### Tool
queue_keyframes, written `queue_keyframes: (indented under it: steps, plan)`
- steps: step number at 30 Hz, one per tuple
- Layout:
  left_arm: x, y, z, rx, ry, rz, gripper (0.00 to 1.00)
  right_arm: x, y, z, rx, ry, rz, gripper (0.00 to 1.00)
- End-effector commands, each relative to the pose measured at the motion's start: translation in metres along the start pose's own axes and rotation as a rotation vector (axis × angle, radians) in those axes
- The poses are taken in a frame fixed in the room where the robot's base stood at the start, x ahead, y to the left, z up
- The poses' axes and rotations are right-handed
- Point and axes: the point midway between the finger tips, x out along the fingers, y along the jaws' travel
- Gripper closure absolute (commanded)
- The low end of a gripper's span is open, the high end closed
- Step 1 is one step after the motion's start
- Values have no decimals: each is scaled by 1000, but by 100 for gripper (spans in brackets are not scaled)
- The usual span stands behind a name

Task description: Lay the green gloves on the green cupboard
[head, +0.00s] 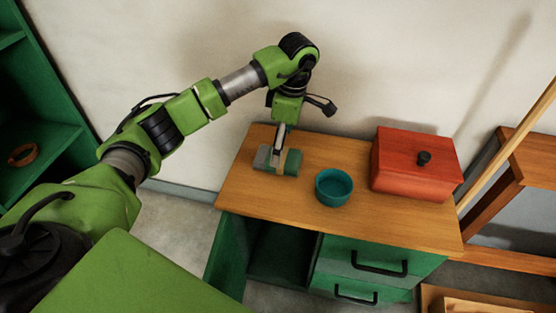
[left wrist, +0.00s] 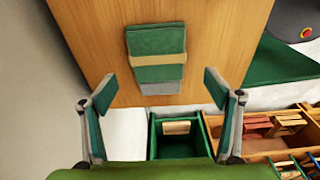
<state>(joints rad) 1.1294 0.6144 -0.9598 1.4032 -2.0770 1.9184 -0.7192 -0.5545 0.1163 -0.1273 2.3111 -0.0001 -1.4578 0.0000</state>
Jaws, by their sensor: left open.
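The green gloves (head: 293,162) are a folded green and grey bundle with a tan band, lying flat near the left end of the wooden top of the green cupboard (head: 250,192). In the left wrist view the gloves (left wrist: 158,40) lie on the wood close to its edge. My left gripper (head: 281,147) is above the gloves, pointing down. In the left wrist view its two fingers (left wrist: 160,84) are wide apart and empty, with the gloves beyond the fingertips. I cannot tell the exact gap between them. My right gripper is not in view.
A teal bowl (head: 334,188) stands right of the gloves, and a red lidded box (head: 410,168) behind it to the right. Below the top are an open compartment (head: 283,252) and drawers with black handles (head: 378,265). A green shelf (head: 40,150) stands at far left.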

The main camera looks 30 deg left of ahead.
Motion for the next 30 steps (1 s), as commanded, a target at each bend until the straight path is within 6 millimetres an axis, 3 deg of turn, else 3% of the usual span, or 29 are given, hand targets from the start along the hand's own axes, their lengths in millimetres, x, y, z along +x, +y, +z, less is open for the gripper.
queue_keyframes:
  steps: [9,18,23,30]
  plan:
    - [45,3,-3,1,0,-3,18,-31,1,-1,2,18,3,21]
    - [48,3,-3,1,0,-1,18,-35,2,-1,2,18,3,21]
    - [48,3,-3,1,0,-1,60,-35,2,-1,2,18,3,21]
    - [48,3,-3,1,0,-1,64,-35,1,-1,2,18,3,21]
